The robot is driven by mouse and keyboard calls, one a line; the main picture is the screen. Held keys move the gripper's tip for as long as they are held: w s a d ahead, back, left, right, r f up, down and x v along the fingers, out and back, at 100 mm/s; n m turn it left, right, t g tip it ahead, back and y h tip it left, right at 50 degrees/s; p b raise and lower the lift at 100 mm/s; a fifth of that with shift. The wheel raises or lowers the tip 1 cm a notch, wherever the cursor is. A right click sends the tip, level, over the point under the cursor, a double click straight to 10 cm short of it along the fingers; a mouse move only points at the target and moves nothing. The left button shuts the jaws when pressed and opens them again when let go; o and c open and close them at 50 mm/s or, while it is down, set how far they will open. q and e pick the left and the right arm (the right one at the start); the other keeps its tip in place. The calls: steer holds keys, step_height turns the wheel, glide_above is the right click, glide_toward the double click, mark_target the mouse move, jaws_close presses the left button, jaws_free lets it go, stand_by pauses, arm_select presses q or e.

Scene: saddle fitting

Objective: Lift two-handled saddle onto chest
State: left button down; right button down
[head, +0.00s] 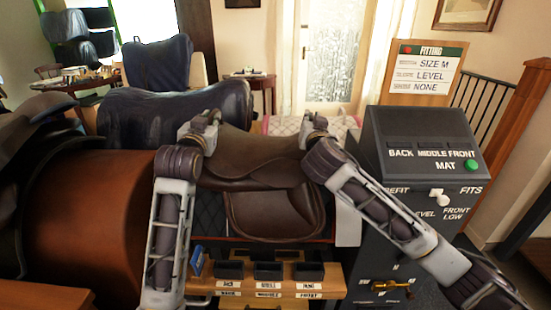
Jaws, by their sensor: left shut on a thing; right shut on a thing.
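The brown leather saddle (262,165) is in the middle of the head view, with its flap (275,213) hanging toward me. My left gripper (206,124) is shut at the saddle's left end, and my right gripper (314,124) is shut at its right end. The handles themselves are mostly hidden by the grippers. A dark quilted surface (210,215) shows below and behind the saddle. I cannot tell whether the saddle rests on it or hangs clear. I cannot make out for certain which thing is the chest.
A dark cabinet (425,165) with a green button and labelled controls stands close on the right, under a fitting sign (427,73). A wooden shelf (315,285) with small dark bins is below the saddle. A large brown rounded form (90,215) fills the left.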

arm_select(q)
steer(key=shift+r, duration=0.3)
arm_select(e)
steer(key=shift+w+r, duration=0.1)
steer(key=shift+r, duration=0.15)
